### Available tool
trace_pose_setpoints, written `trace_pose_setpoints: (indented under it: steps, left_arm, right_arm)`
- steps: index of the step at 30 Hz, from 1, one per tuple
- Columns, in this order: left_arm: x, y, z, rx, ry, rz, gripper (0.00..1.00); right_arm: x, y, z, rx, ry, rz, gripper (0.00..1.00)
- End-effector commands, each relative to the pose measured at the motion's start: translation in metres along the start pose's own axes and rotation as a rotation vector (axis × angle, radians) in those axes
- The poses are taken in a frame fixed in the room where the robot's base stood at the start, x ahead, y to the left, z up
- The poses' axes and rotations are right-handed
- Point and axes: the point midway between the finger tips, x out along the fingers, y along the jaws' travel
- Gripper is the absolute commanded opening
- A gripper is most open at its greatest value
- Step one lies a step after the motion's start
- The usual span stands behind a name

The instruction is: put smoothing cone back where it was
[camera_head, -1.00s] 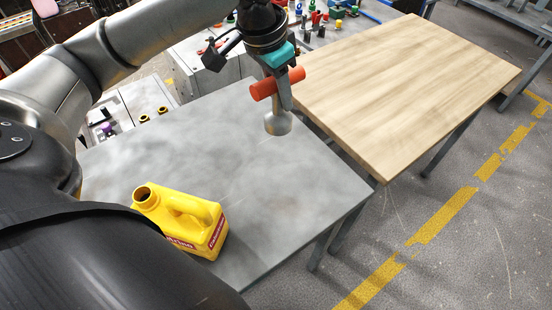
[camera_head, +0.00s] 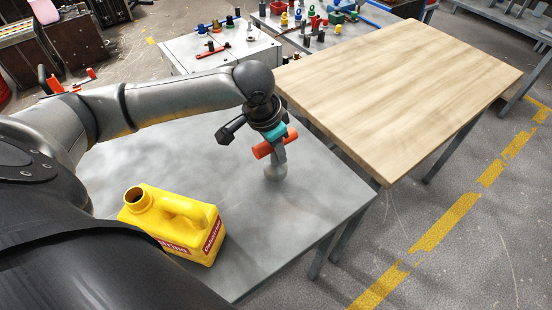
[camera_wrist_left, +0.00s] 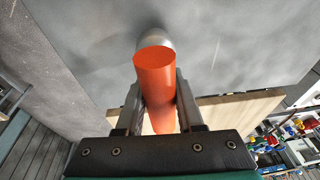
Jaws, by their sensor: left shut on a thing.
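The smoothing cone has an orange cylindrical handle (camera_head: 267,146) and a dull silver rounded end (camera_head: 275,171). My left gripper (camera_head: 277,150) is shut on it and holds it over the grey metal table (camera_head: 320,205). The silver end points down at the tabletop; I cannot tell whether it touches. In the left wrist view the orange handle (camera_wrist_left: 158,75) lies between the two fingers, and the silver end (camera_wrist_left: 154,40) shows partly behind it. My right gripper is out of view.
A yellow jerry can (camera_head: 178,222) with an open neck stands at the table's near left. A bare wooden table (camera_head: 400,95) adjoins on the right. A grey cabinet (camera_head: 215,48) with small tools stands behind. The grey table around the cone is clear.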

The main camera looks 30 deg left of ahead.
Motion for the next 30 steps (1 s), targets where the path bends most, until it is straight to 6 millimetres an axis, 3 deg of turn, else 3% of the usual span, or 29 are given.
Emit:
trace_pose_setpoints:
  steps: [3,6,18,19,26,30]
  left_arm:
    - [0.022,0.001,0.006,-0.001,-0.002,0.000,0.00]
    - [0.030,0.002,0.007,0.000,0.001,0.001,0.00]
    - [0.033,0.002,0.009,-0.001,-0.001,0.000,0.00]
    - [0.034,0.002,0.009,0.000,-0.001,0.000,0.39]
    - [0.033,0.002,0.009,0.000,-0.001,0.000,0.65]
    - [0.033,0.002,0.009,0.000,-0.001,0.000,0.66]
  right_arm:
    - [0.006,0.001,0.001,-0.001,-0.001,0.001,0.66]
    - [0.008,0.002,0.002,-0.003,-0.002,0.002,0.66]
    - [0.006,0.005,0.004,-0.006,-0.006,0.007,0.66]
    - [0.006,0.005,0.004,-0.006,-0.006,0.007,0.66]
    - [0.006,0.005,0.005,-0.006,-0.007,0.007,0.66]
    - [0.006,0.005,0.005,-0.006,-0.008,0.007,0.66]
